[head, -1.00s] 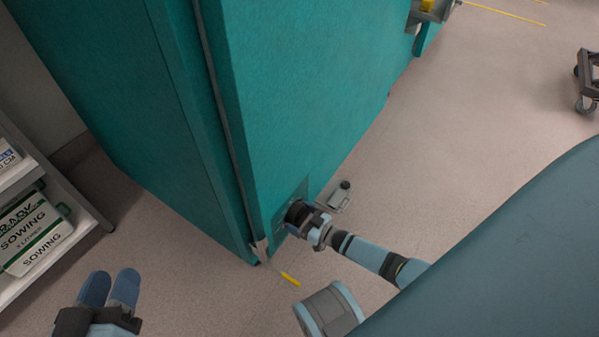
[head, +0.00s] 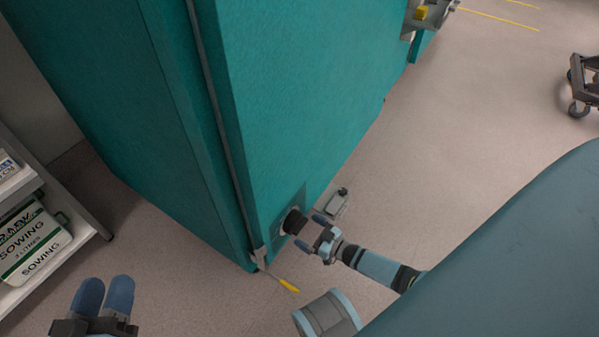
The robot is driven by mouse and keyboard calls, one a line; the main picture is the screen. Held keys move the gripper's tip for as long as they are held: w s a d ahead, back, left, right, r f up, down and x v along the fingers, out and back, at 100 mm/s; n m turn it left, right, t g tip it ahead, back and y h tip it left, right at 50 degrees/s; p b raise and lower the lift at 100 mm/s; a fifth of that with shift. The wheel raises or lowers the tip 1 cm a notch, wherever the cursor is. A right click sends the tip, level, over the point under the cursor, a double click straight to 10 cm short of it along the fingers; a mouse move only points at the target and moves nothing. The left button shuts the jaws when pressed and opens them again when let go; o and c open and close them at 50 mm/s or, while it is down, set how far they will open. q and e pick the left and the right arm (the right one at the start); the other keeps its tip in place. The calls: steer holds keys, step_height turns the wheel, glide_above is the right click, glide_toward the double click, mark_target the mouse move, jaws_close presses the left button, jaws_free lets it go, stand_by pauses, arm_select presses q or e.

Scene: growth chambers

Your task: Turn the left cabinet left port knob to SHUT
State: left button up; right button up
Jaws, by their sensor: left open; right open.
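The teal cabinet (head: 285,90) fills the middle of the head view. A black round port knob (head: 294,221) sits on a plate low on its right-hand face. No knob marking can be read at this size. My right gripper (head: 309,231) is open just to the right of the knob, its fingers pointing at it and apart from it. My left gripper (head: 104,294) is at the lower left, empty and away from the cabinet, its two fingers side by side.
A lever with a yellow end (head: 288,285) sticks out at the cabinet's bottom corner. A small grey fitting (head: 336,203) shows behind my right gripper. A shelf with a bag marked SOWING (head: 30,240) stands at the left. A wheeled cart (head: 585,85) is at the far right. Open floor lies between.

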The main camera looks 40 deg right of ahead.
arm_select(q)
step_height(320, 180, up, 3)
steer(key=shift+a+r+t+p, duration=0.1)
steer(key=shift+a+t+p, duration=0.05)
steer(key=shift+t+p, duration=0.65)
arm_select(e)
steer(key=v, duration=0.9)
steer(key=shift+s+d, duration=0.1)
steer(key=shift+s, duration=0.05)
steer(key=shift+r, duration=0.1)
